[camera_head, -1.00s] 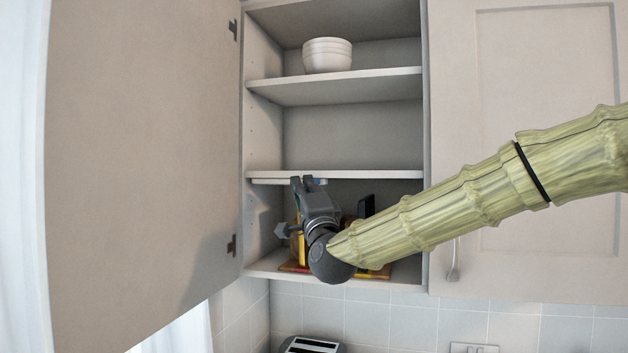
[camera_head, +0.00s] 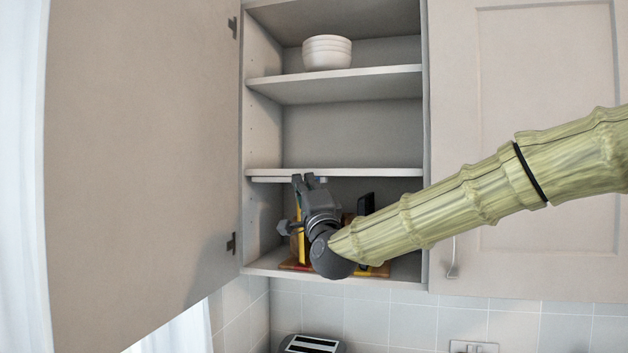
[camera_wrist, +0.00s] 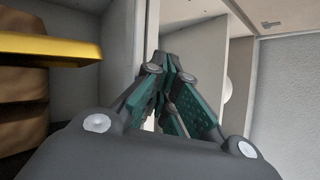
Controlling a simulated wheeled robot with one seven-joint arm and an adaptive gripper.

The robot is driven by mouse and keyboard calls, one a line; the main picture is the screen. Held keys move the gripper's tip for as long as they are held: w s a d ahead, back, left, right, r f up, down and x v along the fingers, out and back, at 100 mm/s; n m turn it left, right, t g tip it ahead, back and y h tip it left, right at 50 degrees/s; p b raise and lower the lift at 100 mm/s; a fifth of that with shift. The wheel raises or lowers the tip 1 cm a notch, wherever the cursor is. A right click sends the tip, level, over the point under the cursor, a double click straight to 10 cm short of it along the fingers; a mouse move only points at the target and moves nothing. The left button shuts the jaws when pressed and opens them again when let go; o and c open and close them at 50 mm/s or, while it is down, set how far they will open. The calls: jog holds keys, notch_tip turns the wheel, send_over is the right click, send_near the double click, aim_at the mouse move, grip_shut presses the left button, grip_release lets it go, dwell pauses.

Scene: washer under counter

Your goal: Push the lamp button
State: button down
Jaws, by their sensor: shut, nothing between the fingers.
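A thin white strip, apparently the lamp (camera_head: 272,180), is fixed under the shelf above the lowest compartment of the open cupboard. A small bluish spot shows at its right end, beside my fingertips; I cannot tell whether it is the button. My gripper (camera_head: 309,178) is shut and empty, pointing up at the strip's underside and covering part of it. Whether the fingertips touch it is unclear. The wrist view shows the closed fingers (camera_wrist: 166,62) close to a pale panel edge. The button cannot be made out there.
White stacked bowls (camera_head: 327,52) stand on an upper shelf (camera_head: 350,85). Wooden and yellow items stand on a board in the lowest compartment, behind my gripper. The open cupboard door (camera_head: 140,150) is at left. A toaster (camera_head: 311,344) sits below.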

jog(key=shift+w+f, duration=0.1)
jog(key=shift+w, duration=0.05)
dwell(0.6)
jog(key=shift+w+d+b, duration=0.15)
jog(key=shift+w+b, duration=0.15)
jog(key=shift+b, duration=0.1)
jog(key=shift+w, duration=0.25)
dwell(0.7)
jog(key=shift+s+b, duration=0.15)
jog(key=shift+b, duration=0.3)
jog(key=shift+s+b, duration=0.35)
jog(key=shift+s, duration=0.25)
jog(key=shift+a, duration=0.2)
jog(key=shift+s+a+b, duration=0.3)
jog(key=shift+s+b, duration=0.15)
jog(key=shift+s, duration=0.5)
jog(key=shift+s+a+b, duration=0.3)
jog(key=shift+s+b, duration=0.15)
jog(key=shift+s, duration=0.5)
jog(key=shift+s+a+b, duration=0.3)
jog(key=shift+s+b, duration=0.15)
jog(key=shift+s, duration=0.5)
